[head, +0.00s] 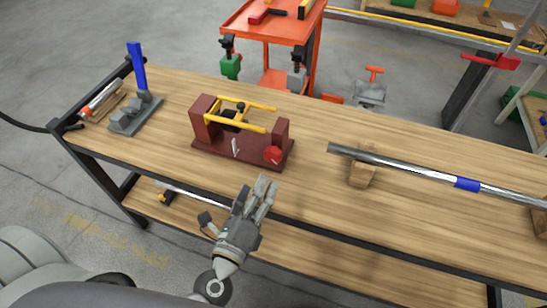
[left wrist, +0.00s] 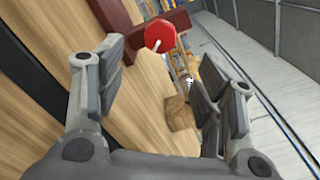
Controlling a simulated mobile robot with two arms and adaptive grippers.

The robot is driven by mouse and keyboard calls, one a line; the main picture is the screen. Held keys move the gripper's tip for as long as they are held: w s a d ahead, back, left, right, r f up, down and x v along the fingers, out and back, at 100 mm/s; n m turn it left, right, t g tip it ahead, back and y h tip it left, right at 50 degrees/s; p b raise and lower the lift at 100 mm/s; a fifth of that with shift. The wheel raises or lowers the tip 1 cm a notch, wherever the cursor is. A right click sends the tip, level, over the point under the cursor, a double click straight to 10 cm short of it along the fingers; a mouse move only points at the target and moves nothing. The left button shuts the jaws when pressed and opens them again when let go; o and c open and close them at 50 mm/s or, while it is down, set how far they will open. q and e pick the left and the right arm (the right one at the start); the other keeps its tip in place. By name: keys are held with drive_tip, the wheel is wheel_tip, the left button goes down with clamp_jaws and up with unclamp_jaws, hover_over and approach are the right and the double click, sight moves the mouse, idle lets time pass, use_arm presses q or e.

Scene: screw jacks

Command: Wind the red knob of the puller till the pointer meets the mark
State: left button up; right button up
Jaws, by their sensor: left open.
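The puller (head: 240,155) is a dark red frame with yellow rods on the workbench. Its red knob (head: 273,155) is at the right front end. A pale pointer-like piece (head: 236,147) shows on its front; I cannot make out the mark. My left gripper (head: 265,187) is open and empty, in front of and below the knob at the bench's front edge. In the left wrist view the red knob (left wrist: 160,35) lies beyond the open fingers (left wrist: 160,90), apart from them. My right gripper is not in view.
The wooden bench top (head: 310,190) is clear around the puller's right side. A metal pipe with a blue band (head: 467,184) rests on wooden blocks (head: 362,175) at right. A grey fixture with a blue lever (head: 137,66) stands at left. An orange cart (head: 275,30) is behind.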

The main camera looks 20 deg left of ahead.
sight(271, 159)
use_arm(q)
drive_tip(key=w, duration=0.1)
drive_tip(key=w+p, duration=0.1)
drive_tip(key=w, duration=0.1)
drive_tip(key=shift+w+a+r, duration=0.15)
drive_tip(key=shift+w+r, duration=0.1)
drive_tip(key=shift+r, duration=0.05)
drive_tip(key=w+p, duration=0.1)
drive_tip(key=w, duration=0.5)
drive_tip(key=shift+d+f+p, duration=0.2)
drive_tip(key=shift+p, duration=0.2)
drive_tip(key=shift+w+f, duration=0.1)
drive_tip(key=shift+w, duration=0.4)
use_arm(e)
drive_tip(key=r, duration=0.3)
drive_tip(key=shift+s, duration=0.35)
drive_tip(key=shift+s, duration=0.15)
use_arm(q)
drive_tip(key=c, duration=1)
drive_tip(key=shift+m, duration=0.7)
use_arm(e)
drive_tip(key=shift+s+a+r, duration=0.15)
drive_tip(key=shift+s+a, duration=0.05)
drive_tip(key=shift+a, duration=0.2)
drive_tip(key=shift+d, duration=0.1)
